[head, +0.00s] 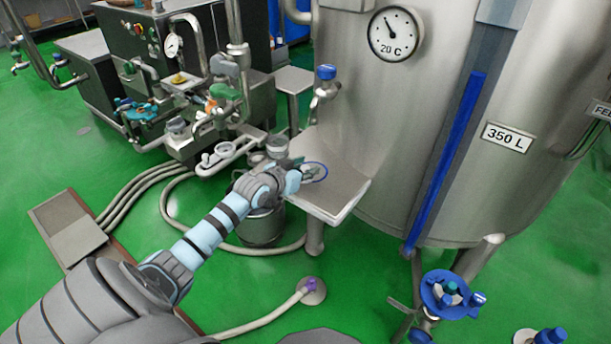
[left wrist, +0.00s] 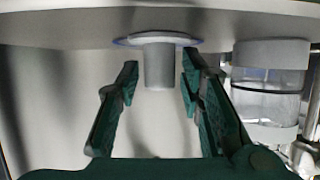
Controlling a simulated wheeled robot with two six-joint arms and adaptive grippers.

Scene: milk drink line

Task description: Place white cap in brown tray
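A pale grey-white cap-like piece with a blue rim (head: 318,176) sits on the steel shelf (head: 340,190) in front of the big tank. In the left wrist view its round stem (left wrist: 159,66) and blue-edged flange show ahead, between the fingertips. My left gripper (head: 303,174) reaches the shelf from the left and partly hides the piece. In the left wrist view the left gripper (left wrist: 160,88) is open, with gaps between both fingers and the stem. I cannot pick out a brown tray for certain. My right gripper is not in view.
A clear jar with white ends (left wrist: 268,85) stands beside the left gripper. The steel tank (head: 400,120) rises behind the shelf. Pumps and pipes (head: 200,110) crowd the left. A hose end (head: 312,290) and blue-handled valve (head: 450,295) are in front.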

